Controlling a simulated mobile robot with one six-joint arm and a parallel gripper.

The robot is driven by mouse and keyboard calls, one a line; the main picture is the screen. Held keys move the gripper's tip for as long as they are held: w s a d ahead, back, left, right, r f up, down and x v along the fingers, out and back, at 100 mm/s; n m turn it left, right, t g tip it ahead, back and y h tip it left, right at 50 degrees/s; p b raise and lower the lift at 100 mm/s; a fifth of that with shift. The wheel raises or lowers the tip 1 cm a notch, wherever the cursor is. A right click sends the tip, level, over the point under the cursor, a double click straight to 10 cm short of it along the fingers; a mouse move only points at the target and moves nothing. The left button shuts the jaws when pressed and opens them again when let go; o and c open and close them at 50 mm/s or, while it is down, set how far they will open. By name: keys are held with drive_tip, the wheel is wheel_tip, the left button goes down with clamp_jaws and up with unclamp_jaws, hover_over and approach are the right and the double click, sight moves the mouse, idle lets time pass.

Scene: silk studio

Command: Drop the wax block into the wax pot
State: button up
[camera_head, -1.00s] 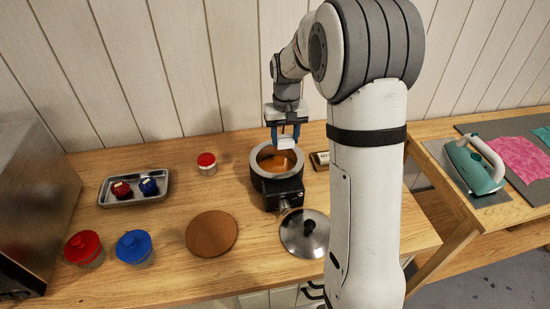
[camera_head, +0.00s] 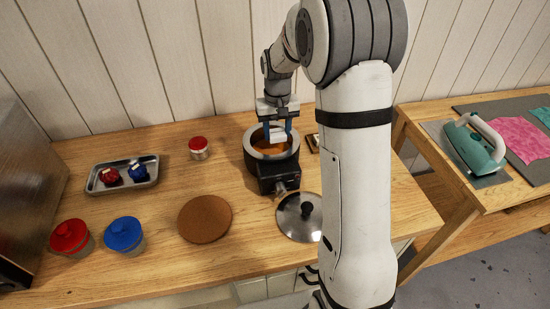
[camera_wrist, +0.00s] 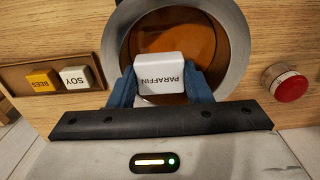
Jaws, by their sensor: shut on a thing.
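My gripper (camera_head: 277,130) is shut on a white wax block (camera_wrist: 160,73) marked PARAFFIN, which also shows in the head view (camera_head: 278,138). It holds the block over the open mouth of the wax pot (camera_head: 255,163), a grey pot on a dark heater with orange-brown contents. The two blue fingers press on the block's left and right sides. The exact height of the block over the contents is hard to tell.
A steel lid (camera_head: 299,217) and a cork mat (camera_head: 205,219) lie in front of the pot. A wooden holder (camera_wrist: 30,69) carries BEES and SOY blocks.

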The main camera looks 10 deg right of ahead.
drive_tip(key=o, duration=1.1)
drive_tip(key=shift+c, duration=0.2)
drive_tip(key=shift+r+b, duration=0.6)
drive_tip(key=shift+r, duration=3.3)
drive_tip(key=s+r+t, duration=0.2)
drive_tip(key=s+t, duration=0.1)
drive_tip(key=s, duration=2.4)
drive_tip(key=shift+a, duration=0.15)
